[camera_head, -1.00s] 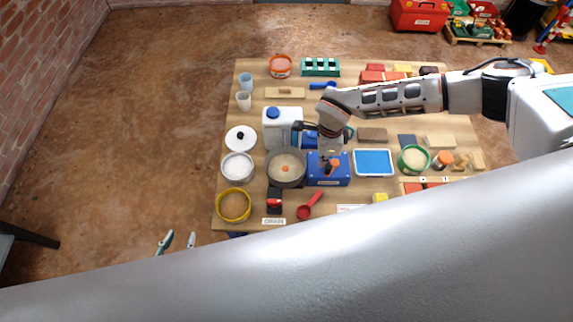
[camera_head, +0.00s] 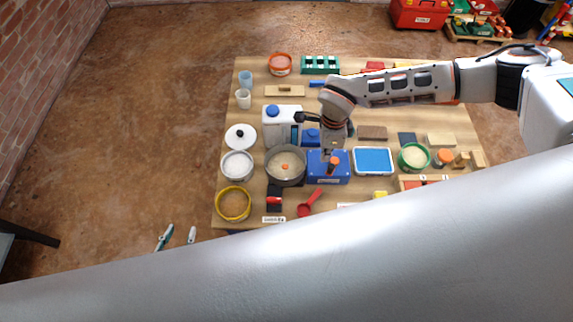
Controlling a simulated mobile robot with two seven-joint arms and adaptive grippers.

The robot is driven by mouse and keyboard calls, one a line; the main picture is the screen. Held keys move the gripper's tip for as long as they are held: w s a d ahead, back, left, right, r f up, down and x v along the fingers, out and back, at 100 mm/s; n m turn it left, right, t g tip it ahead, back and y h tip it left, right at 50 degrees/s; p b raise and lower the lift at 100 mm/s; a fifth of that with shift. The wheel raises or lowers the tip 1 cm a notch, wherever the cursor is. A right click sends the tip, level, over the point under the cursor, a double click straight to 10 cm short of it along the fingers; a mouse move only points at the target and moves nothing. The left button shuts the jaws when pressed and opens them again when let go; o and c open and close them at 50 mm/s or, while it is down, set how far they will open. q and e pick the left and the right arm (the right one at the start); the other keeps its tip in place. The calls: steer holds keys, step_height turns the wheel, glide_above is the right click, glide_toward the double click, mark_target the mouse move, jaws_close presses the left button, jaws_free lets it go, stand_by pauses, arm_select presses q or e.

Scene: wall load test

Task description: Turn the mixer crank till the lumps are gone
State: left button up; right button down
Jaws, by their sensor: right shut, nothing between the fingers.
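The mixer's grey pot (camera_head: 301,173) holds a beige mix with an orange hub at its middle. Lumps are too small to make out. Beside it on the right is a blue box (camera_head: 319,178) with an orange crank handle (camera_head: 333,163) on top. My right gripper (camera_head: 331,153) comes down from above, right at the handle's far end. It is shut with nothing between its fingers; whether it touches the handle I cannot tell. My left gripper (camera_head: 179,236) shows only two fingertips, spread apart, off the table's front left edge; the rest is hidden.
A red scoop (camera_head: 305,209) lies in front, and a blue tray (camera_head: 373,161) is to the right.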

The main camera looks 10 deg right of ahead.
step_height(320, 180, up, 2)
steer(key=shift+r, duration=0.65)
steer(key=shift+s, duration=0.15)
